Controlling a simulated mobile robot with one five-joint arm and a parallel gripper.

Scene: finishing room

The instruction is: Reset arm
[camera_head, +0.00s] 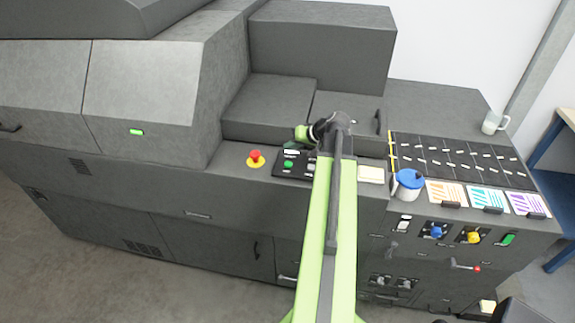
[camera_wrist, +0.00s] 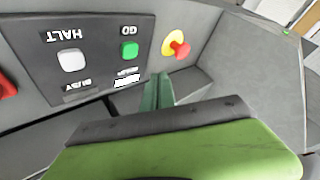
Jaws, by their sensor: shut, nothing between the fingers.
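My green arm reaches up the middle of the head view to the dark machine. My gripper (camera_head: 301,132) is at its end, turned to the left, just above and behind the small black button panel (camera_head: 283,163). In the wrist view my gripper's green fingers (camera_wrist: 158,88) are together with nothing between them. The panel (camera_wrist: 100,48) there shows upside down, with a green GO button (camera_wrist: 129,49) and a white HALT button (camera_wrist: 72,60). The fingers appear apart from the panel; the exact gap cannot be told.
A red emergency knob (camera_head: 255,156) on a yellow base is left of the panel. A blue-lidded white tub (camera_head: 408,184), coloured cards (camera_head: 487,197) and a mug (camera_head: 494,122) stand at right. Raised dark machine blocks (camera_head: 270,105) rise behind the gripper.

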